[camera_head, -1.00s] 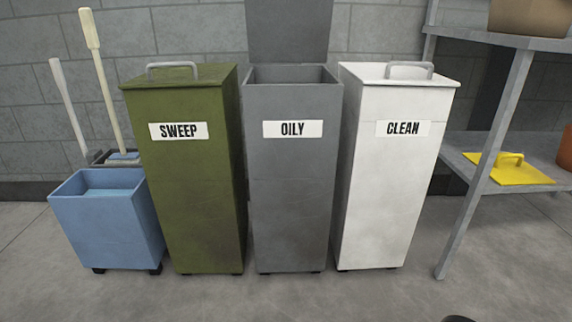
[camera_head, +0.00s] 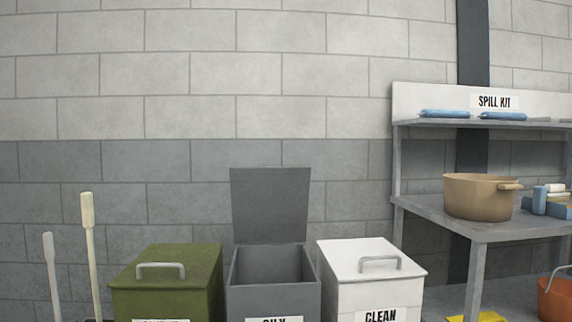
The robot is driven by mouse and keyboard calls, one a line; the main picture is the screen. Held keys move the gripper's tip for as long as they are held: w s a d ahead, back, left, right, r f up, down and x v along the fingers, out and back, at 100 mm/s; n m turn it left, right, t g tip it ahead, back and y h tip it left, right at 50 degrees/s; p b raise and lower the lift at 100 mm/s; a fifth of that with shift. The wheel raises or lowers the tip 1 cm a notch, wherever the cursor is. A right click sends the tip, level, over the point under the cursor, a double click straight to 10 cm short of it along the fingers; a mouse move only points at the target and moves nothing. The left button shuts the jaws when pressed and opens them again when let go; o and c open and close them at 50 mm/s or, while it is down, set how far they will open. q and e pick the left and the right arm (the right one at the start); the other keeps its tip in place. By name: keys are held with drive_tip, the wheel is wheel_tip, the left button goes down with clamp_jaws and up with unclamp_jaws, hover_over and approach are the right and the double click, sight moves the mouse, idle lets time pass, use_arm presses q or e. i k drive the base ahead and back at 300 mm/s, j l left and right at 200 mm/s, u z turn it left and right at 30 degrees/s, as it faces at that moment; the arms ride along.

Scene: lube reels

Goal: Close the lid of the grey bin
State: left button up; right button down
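The grey bin (camera_head: 236,295) stands in the lower middle of the head view, between a green bin and a white bin. Its label is cut off by the bottom edge of the picture. Its lid (camera_head: 270,204) stands upright at the back of the bin, in front of the wall, so the bin's dark opening (camera_head: 272,264) shows. Neither of my grippers is in view.
The green bin (camera_head: 170,285) on the left and the white bin (camera_head: 365,275) on the right have shut lids with handles. A shelf (camera_head: 440,213) with a tan pot (camera_head: 478,196) stands on the right. Two mop handles (camera_head: 90,250) rise at the left.

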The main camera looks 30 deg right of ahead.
sight(269, 204)
drive_tip(key=i+z, duration=0.25)
drive_tip(key=z, duration=0.2)
drive_tip(key=i+j+z, duration=0.25)
drive_tip(key=z, duration=0.2)
